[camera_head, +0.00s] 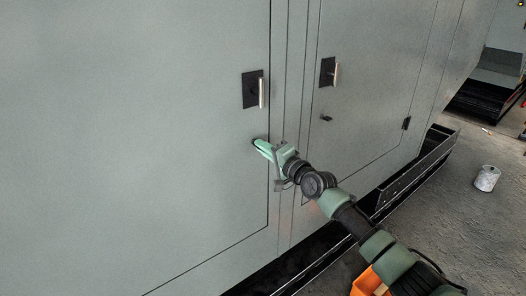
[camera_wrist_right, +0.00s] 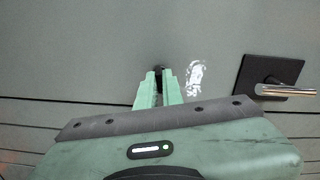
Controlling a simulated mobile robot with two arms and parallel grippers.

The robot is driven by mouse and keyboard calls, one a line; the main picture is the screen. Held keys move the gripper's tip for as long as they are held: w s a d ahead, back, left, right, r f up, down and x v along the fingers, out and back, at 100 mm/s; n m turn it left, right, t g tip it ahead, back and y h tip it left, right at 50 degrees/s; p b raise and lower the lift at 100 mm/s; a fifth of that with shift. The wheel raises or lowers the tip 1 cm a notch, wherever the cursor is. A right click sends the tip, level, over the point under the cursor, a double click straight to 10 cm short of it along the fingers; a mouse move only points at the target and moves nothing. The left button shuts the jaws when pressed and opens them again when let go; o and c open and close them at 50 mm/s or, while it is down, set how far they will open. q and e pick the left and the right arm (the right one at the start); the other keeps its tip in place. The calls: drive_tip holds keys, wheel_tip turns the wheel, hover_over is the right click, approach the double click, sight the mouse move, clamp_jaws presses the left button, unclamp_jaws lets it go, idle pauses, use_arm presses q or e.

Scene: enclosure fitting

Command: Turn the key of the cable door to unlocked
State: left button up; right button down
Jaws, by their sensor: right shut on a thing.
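The cable door cannot be told by name; a large grey-green door (camera_head: 150,130) fills the left of the head view, with a black-plated handle (camera_head: 254,89) near its right edge. My right gripper (camera_head: 258,143) is at this door below the handle. In the right wrist view my right gripper (camera_wrist_right: 160,76) is shut on a small dark key (camera_wrist_right: 158,71) at the door surface. The fingers hide most of the key, so its turn angle cannot be told. My left gripper is not in view.
A second door (camera_head: 375,90) to the right has its own handle (camera_head: 328,72) and a small dark key or lock (camera_head: 326,118). A white can (camera_head: 487,178) stands on the floor at right. A dark rail (camera_head: 420,170) runs along the enclosure's base. Something orange (camera_head: 368,282) shows at the bottom.

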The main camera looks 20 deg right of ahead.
drive_tip(key=shift+f+n+b, duration=0.1)
drive_tip(key=shift+n+b, duration=2.7)
drive_tip(key=shift+n, duration=4.9)
drive_tip(key=c, duration=1.6)
unclamp_jaws()
drive_tip(key=shift+o, duration=0.2)
drive_tip(key=b+v, duration=0.1)
drive_tip(key=v, duration=0.7)
